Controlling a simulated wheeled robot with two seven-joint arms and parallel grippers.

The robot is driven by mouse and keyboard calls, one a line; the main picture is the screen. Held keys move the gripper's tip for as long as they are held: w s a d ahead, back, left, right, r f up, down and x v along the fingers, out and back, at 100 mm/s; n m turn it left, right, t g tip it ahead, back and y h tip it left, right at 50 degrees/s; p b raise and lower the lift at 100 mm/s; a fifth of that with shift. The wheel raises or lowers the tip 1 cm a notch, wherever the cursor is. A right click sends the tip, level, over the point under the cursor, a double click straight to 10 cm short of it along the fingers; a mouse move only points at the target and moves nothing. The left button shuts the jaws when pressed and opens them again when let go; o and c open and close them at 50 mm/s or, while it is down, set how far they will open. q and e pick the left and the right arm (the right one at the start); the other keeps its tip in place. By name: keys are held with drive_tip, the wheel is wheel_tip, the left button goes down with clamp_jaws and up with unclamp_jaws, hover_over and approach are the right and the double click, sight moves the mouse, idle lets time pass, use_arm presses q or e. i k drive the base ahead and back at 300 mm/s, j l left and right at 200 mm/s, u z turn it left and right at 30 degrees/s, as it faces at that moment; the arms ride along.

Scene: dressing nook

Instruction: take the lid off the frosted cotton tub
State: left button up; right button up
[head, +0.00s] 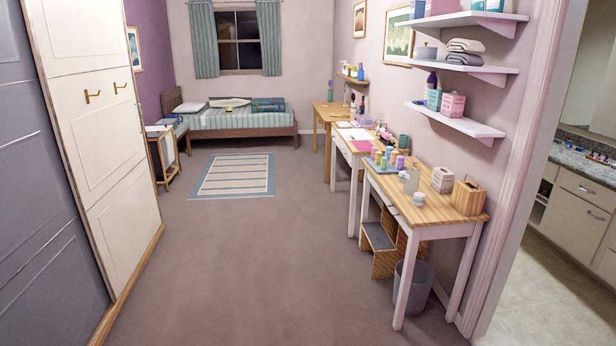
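A small greyish, pale container (412,182) stands on the nearest wooden table (446,216), at its left side. It may be the frosted cotton tub, but it is too small here to be sure. A small white round thing (419,199) sits close by, near the table's front left edge. I cannot tell whether it is a tub or a lid. Neither of my grippers is in view.
A white box (442,179) and a wooden box (468,196) stand at the table's right. Several coloured bottles (390,158) stand behind. A step stool (380,246) and grey bin (414,286) are below. The floor (240,260) left of the table is clear.

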sight(413, 167)
drive_tip(key=i+z, duration=0.15)
drive_tip(key=i, duration=0.4)
drive_tip(key=i+z, duration=0.15)
drive_tip(key=i, duration=0.35)
drive_tip(key=i+z, duration=0.15)
drive_tip(key=i, duration=0.4)
drive_tip(key=i+j+z, duration=0.1)
drive_tip(key=i, duration=0.45)
drive_tip(key=i+j+z, duration=0.15)
drive_tip(key=i+j, duration=0.15)
drive_tip(key=i, duration=0.2)
drive_tip(key=i+z, duration=0.3)
drive_tip(key=i, duration=1.3)
